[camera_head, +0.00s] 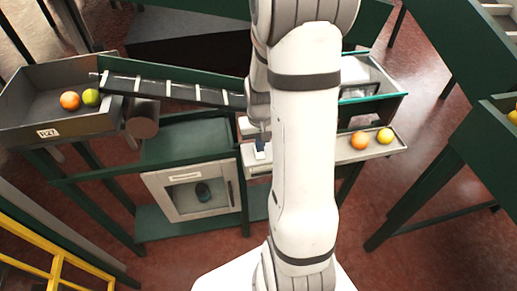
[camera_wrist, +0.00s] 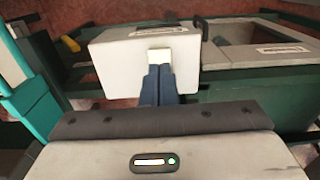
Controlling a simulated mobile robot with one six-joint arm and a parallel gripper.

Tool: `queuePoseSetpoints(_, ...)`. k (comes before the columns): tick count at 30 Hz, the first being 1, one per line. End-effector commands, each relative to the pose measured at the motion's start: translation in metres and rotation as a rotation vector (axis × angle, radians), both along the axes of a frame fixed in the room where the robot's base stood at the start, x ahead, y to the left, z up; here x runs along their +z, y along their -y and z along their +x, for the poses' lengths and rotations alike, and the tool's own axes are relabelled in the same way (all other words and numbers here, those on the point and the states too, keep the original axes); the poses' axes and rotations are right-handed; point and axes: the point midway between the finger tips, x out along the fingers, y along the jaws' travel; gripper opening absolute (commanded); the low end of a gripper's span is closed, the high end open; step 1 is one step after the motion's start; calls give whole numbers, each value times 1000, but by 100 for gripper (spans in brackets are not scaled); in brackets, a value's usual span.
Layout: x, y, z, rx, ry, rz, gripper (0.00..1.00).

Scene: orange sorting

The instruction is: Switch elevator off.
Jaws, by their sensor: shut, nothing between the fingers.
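The elevator (camera_head: 170,88) is a sloping dark belt with pale slats, rising from the grey bin at the left toward my arm in the head view. In the head view my gripper (camera_head: 260,150) shows beside my arm, which hides part of the machine.
The grey bin (camera_head: 25,125) at the left holds an orange and a green fruit. A tray (camera_head: 345,153) at the right holds an orange and a yellow one. A white-framed cabinet (camera_head: 160,190) sits below. Green frames and a yellow rail (camera_head: 50,255) stand around.

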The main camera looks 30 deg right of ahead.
Motion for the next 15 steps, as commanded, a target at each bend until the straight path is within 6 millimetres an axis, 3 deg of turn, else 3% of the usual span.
queuePoseSetpoints(15,45,0,0,0,0,0,0)
